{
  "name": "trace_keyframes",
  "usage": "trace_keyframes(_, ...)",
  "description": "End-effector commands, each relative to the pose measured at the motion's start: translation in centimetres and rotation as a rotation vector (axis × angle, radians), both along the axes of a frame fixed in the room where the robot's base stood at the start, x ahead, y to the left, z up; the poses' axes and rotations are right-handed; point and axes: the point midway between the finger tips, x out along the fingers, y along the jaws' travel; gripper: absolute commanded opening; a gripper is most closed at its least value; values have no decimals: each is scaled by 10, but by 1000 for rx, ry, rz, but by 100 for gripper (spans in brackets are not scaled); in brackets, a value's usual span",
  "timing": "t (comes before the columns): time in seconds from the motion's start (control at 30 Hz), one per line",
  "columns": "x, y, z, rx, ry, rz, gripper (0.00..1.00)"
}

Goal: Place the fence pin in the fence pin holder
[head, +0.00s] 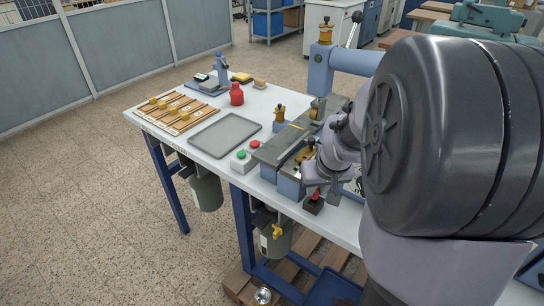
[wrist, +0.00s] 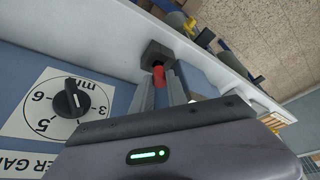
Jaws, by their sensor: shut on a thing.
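The fence pin shows its red part (wrist: 158,74) between the fingertips of my gripper (wrist: 161,82) in the wrist view. My gripper is shut on it. The fence pin holder, a small dark block (wrist: 152,50), lies right at the fingertips. In the head view the red of the pin (head: 316,193) shows just above the dark holder (head: 312,206) near the table's front edge, below my gripper (head: 318,186). The pin's lower end is hidden, so I cannot tell how deep it sits in the holder.
The stamping machine (head: 290,145) stands directly behind my gripper. A box with green and red buttons (head: 245,160) and an empty grey tray (head: 225,134) lie to the left. A dial (wrist: 70,101) is close beside my fingers. The table edge is near.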

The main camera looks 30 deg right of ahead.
Motion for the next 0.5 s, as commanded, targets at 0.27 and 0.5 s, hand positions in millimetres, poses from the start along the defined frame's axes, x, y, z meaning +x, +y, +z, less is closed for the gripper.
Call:
trace_keyframes(0.27,0,0,-9,-2,0,1,0)
trace_keyframes(0.5,0,0,-12,-2,0,1,40)
